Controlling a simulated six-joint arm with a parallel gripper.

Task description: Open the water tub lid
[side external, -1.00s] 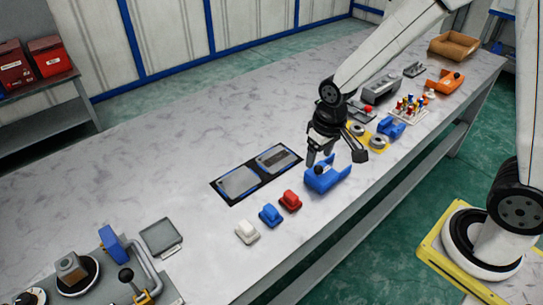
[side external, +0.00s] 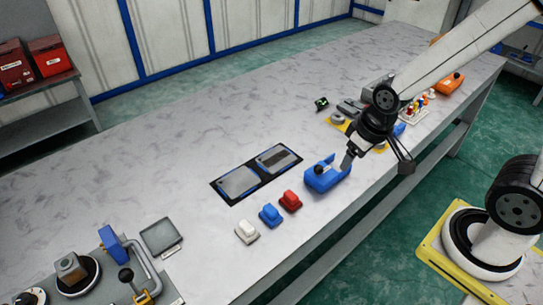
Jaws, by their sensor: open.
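No lid is clearly marked as the water tub's. Two flat grey panels, a left one (side external: 238,183) and a right one (side external: 277,160), lie side by side in a dark frame with blue edges on the bench. A square grey flat piece (side external: 161,237) lies further left. I cannot tell which of these is the water tub lid. My gripper (side external: 377,163) is open and empty, right of the panels, with its fingers spread. Its left finger is close to the right end of a blue bracket-like part (side external: 320,182) with a black knob; contact cannot be told.
White (side external: 247,232), blue (side external: 270,214) and red (side external: 290,201) small blocks stand in front of the panels. A fixture with a black-knobbed lever (side external: 126,275) is at the lower left. My arm partly hides parts at the right. The back left of the bench (side external: 150,150) is clear.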

